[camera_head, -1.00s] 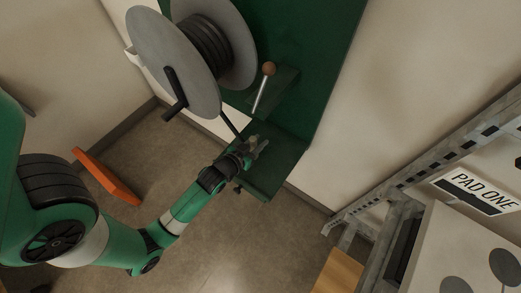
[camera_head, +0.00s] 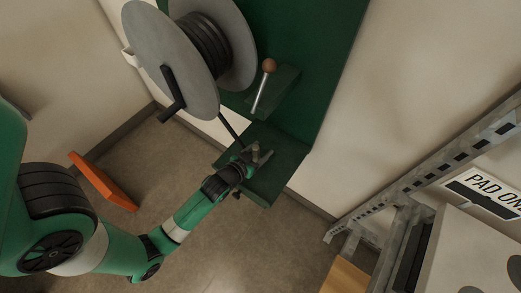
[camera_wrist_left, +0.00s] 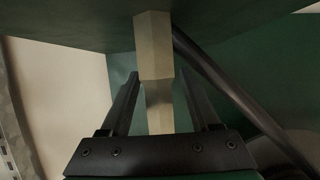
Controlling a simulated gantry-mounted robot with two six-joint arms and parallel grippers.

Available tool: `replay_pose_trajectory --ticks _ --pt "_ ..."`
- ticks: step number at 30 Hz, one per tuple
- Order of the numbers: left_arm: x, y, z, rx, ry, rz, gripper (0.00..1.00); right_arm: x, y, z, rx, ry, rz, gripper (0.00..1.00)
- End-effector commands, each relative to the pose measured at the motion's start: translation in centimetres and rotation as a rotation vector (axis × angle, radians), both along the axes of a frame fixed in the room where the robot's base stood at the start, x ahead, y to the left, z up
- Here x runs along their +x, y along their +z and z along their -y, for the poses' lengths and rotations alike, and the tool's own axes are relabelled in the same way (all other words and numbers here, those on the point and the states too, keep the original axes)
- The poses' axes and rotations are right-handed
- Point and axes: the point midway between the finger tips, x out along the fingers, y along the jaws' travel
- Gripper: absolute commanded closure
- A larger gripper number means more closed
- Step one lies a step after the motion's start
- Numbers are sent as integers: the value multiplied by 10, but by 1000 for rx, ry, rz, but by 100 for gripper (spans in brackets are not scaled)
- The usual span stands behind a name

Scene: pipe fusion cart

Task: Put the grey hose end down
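A pale grey-beige, many-sided hose end (camera_head: 255,150) stands at the small green shelf (camera_head: 283,160). My left gripper (camera_head: 257,156) is at the shelf, its two fingers on either side of the hose end. In the left wrist view the hose end (camera_wrist_left: 154,60) is between the dark fingers (camera_wrist_left: 158,88), with narrow gaps beside its lower part; the fingers look open. A black hose (camera_wrist_left: 225,85) runs down right from near its top. Whether its base rests on the shelf is unclear. My right gripper is not in view.
A grey reel (camera_head: 170,60) with a black crank (camera_head: 172,90) stands above the shelf. A lever with a brown knob (camera_head: 269,66) is close by. An orange piece (camera_head: 103,182) is on the left. A metal rack (camera_head: 420,180) stands right.

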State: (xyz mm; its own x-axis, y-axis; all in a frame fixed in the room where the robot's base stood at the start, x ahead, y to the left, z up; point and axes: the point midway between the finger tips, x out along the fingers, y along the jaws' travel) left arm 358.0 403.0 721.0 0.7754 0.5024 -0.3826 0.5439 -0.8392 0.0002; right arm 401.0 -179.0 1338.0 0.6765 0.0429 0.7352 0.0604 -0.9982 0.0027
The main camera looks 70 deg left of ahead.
Motion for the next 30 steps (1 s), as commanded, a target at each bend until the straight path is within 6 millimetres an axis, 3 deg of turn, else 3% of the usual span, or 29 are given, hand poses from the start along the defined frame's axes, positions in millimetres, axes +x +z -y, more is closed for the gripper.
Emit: replay_pose_trajectory --ticks 8,16,21,30 --pt "-5 6 3 0 0 -1 37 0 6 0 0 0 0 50" --pt "-51 31 33 -1 -3 -3 37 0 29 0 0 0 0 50" --pt "-79 42 52 1 -4 -4 37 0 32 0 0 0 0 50" --pt "-93 49 61 1 0 2 37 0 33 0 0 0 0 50"
